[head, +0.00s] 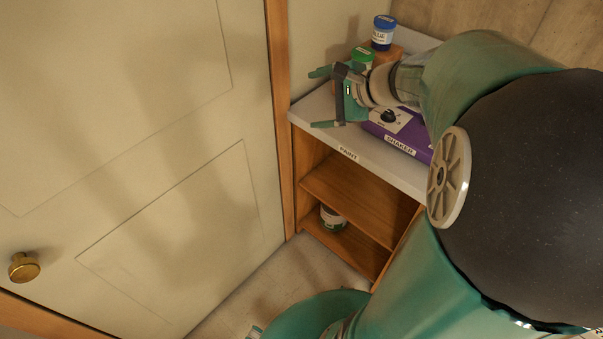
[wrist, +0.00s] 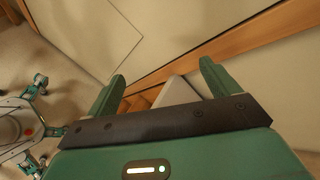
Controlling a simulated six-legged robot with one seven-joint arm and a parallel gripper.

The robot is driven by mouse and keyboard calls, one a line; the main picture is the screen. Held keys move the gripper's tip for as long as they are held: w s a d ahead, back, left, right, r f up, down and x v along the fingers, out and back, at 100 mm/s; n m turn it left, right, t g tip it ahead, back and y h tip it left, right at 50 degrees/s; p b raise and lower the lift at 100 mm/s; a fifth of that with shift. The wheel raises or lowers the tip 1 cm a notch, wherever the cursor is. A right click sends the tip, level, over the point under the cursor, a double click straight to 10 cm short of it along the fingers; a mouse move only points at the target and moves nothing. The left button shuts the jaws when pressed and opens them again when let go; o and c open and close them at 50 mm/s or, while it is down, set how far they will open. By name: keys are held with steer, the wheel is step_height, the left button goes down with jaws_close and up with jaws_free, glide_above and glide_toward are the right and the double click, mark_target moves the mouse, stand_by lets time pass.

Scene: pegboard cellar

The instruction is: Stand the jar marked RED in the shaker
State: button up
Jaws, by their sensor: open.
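My gripper (head: 322,98) is open and empty, above the front left of the shelf unit's top. In the wrist view its two fingers (wrist: 162,82) stand apart with nothing between them. The purple shaker (head: 402,138), with a dark knob and a SHAKER label, sits on the top and is partly hidden by my arm. A blue-lidded jar marked BLUE (head: 382,34) and a green-lidded jar (head: 363,55) stand behind my gripper. Another jar (head: 332,217) stands on the low shelf; its label is too small to read. I cannot make out a jar marked RED.
The wooden shelf unit has a pale top (head: 306,109) and a PAINT label. The blue-lidded jar is on a wooden step (head: 395,51). A cream door (head: 140,150) with a brass knob (head: 24,267) fills the left. Some floor (head: 265,290) is clear before the shelves.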

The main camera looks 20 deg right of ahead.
steer(key=s+a+n+g+h, duration=0.2)
steer(key=s+a+n+h, duration=0.1)
steer(key=s+a+n, duration=0.3)
steer(key=s+a+n+g+h, duration=0.2)
steer(key=s+a+n, duration=0.4)
steer(key=s+n, duration=0.5)
steer(key=shift+s+a+f+n+h, duration=0.2)
steer(key=shift+n+h, duration=0.3)
steer(key=shift+n, duration=0.4)
